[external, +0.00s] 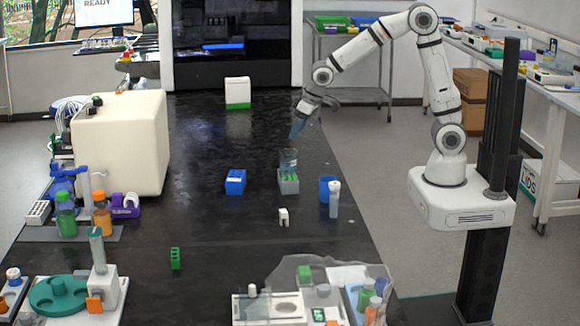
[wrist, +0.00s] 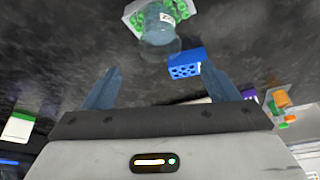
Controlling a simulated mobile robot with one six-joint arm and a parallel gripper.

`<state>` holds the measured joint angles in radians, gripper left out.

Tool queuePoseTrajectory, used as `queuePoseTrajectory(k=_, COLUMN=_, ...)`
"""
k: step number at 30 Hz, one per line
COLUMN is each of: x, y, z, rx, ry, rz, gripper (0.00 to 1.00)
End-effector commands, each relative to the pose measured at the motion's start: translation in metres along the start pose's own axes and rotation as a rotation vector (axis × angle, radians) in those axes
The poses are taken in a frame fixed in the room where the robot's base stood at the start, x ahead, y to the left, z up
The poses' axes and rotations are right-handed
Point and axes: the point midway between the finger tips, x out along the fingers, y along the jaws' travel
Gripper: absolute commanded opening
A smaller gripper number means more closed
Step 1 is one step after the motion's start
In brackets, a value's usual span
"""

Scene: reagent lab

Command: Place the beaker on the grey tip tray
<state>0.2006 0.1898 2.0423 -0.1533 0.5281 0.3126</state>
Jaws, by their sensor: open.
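The clear beaker (external: 288,160) stands on top of the grey tip tray (external: 288,187), among its green tips, and looks roughly upright. In the wrist view the beaker (wrist: 160,32) shows a white label, with green tips around its far end and a pale edge of the tray (wrist: 134,7) behind. My gripper (external: 297,130) is just above the beaker, pointing down. In the wrist view its two blue-grey fingers are spread wide and empty (wrist: 161,67), and the beaker lies beyond their tips, apart from them.
A blue rack (external: 235,182) stands left of the tray. A blue cup (external: 326,188) and a white-capped tube (external: 335,199) stand close on the right. A small white block (external: 283,217) lies in front. A white-green box (external: 237,92) is behind. The dark bench between is clear.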

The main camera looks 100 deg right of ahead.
Motion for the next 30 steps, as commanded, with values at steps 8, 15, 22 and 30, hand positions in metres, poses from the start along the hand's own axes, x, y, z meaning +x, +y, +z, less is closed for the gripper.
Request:
queuePoseTrajectory(k=8, x=-0.047, y=-0.009, z=0.034, rx=-0.06, ry=-0.015, rz=-0.017, gripper=0.8)
queuePoseTrajectory(k=15, x=-0.119, y=-0.016, z=0.131, rx=-0.213, ry=-0.07, rz=-0.067, gripper=0.8)
queuePoseTrajectory(k=22, x=-0.151, y=-0.012, z=0.209, rx=-0.333, ry=-0.115, rz=-0.112, gripper=0.8)
queuePoseTrajectory(k=30, x=-0.157, y=-0.009, z=0.234, rx=-0.375, ry=-0.131, rz=-0.128, gripper=0.8)
